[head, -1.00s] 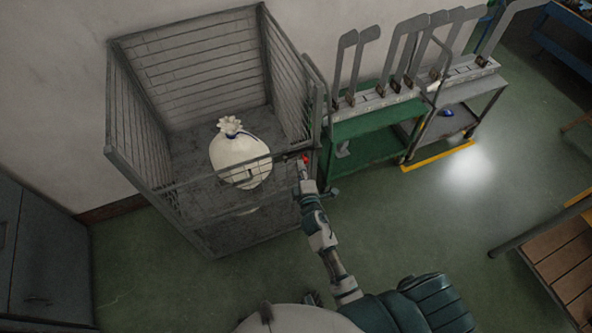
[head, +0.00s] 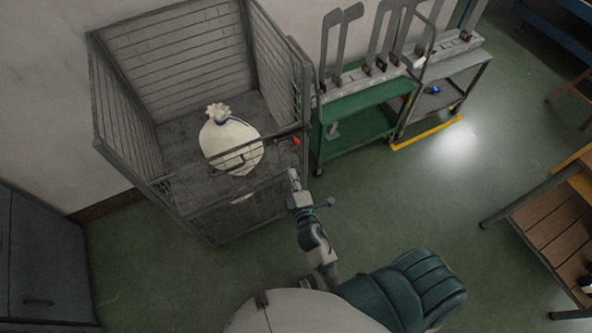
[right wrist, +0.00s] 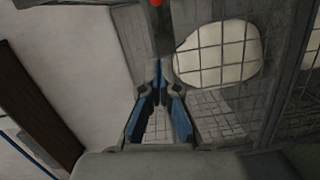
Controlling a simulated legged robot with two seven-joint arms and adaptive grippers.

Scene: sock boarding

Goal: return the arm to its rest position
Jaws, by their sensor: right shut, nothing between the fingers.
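My right arm reaches from the bottom of the head view toward the front right of a grey mesh cage cart. My right gripper (head: 293,178) is at the arm's end, just outside the cart's front edge. In the right wrist view its blue-lined fingers (right wrist: 159,68) meet at the tips with nothing between them. My left gripper is out of view.
The mesh cart (head: 118,152) holds a tied white sack (head: 230,145). A red part (head: 296,141) is on its right front corner. A green cart (head: 362,139) with upright grey boards (head: 328,50) stands to the right. A slatted bench (head: 548,222) is at far right. Green floor between is clear.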

